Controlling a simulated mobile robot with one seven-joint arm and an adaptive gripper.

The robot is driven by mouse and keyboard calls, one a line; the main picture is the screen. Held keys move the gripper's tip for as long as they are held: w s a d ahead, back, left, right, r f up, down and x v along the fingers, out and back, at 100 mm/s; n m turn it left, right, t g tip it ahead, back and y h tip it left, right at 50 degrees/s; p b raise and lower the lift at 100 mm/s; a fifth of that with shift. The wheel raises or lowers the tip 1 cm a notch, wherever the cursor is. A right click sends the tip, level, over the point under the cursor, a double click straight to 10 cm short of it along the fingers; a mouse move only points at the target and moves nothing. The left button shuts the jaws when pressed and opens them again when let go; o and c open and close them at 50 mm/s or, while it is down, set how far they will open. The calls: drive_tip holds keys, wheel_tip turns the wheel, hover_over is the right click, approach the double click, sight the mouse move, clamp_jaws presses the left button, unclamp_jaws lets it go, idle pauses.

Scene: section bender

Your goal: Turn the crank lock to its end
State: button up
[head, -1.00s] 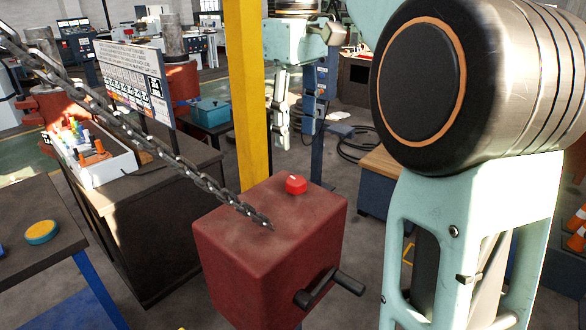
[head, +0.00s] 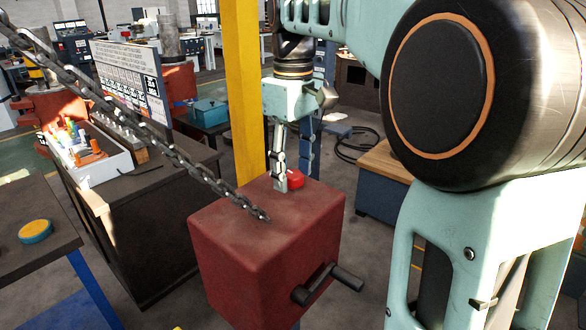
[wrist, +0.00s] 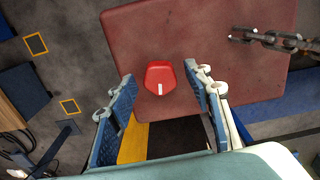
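A small red knob (head: 295,179) with a white pointer mark sits on top of a dark red box (head: 245,235); I take it for the crank lock. A black crank handle (head: 328,283) sticks out of the box's side. My gripper (head: 281,187) points down over the box top beside the knob in the head view. In the wrist view my gripper (wrist: 160,76) is open, with one finger on each side of the red knob (wrist: 159,78) and a gap to both. The white mark points toward the gripper's base there. I cannot tell the exact fingertip height.
A heavy chain (head: 190,165) slants down to the box top at its left; its end also shows in the wrist view (wrist: 270,38). A yellow post (head: 246,100) stands behind the box. A dark cabinet (head: 150,220) with a white tray (head: 95,165) is at left.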

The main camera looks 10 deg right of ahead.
drive_tip(key=c, duration=1.1)
drive_tip(key=m+p, duration=0.2)
drive_tip(key=m, duration=0.1)
drive_tip(key=shift+r+m, duration=0.15)
drive_tip(key=shift+m, duration=0.15)
drive_tip(key=m+p, duration=0.2)
drive_tip(key=m, duration=0.4)
drive_tip(key=shift+p, duration=0.4)
drive_tip(key=m+p, duration=0.1)
drive_tip(key=m, duration=0.4)
drive_tip(key=shift+m+p, duration=0.3)
drive_tip(key=shift+m, duration=0.1)
drive_tip(key=m+p, duration=0.1)
drive_tip(key=m, duration=0.3)
drive_tip(key=shift+m, duration=0.3)
